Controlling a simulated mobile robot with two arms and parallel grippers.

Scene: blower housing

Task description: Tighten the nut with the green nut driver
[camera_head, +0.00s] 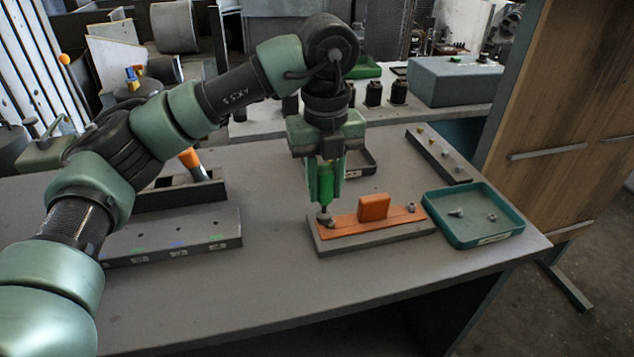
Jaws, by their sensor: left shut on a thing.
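My left gripper (327,165) points straight down and is shut on the green nut driver (325,186), which stands about upright. The driver's lower end is over the left end of an orange part (350,221), at a small dark piece (324,217) there. Whether the driver touches a nut is too small to tell. The orange part has a raised block in its middle and lies on a grey base plate (380,238). A small grey piece (411,207) sits at its right end. My right gripper is not in view.
A teal tray (462,243) with small metal parts lies right of the base. A dark strip (436,158) with small parts is behind it. The table front is clear.

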